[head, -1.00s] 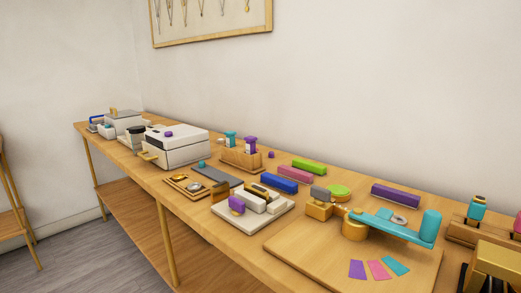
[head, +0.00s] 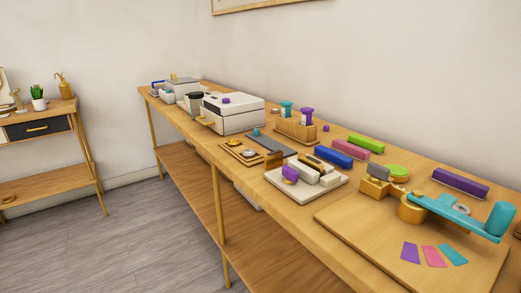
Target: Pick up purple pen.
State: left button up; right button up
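No pen shape is clear at this size. A purple-capped upright item (head: 307,115) stands in a wooden holder (head: 297,131) on the long table, beside a teal-capped one (head: 286,108); I cannot tell whether it is a pen. A long purple bar (head: 460,183) lies at the right back of the table. Neither of my grippers shows in the head view.
The long wooden table (head: 334,206) carries a white box-like machine (head: 233,116), a pale tray (head: 322,192), colored bars and a teal-armed device (head: 455,213). A side table (head: 45,118) with a plant (head: 38,97) stands left. Grey floor (head: 130,240) is clear.

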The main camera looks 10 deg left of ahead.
aim_at(307, 116)
jog(key=i+j+z, duration=0.2)
jog(key=i+j, duration=0.15)
jog(key=j, duration=0.3)
jog(key=i+j+z, duration=0.25)
jog(key=j, duration=0.4)
jog(key=i+j+z, duration=0.1)
jog(key=i+j, duration=0.15)
jog(key=j, duration=0.15)
jog(key=i+j+z, duration=0.1)
jog(key=j, duration=0.25)
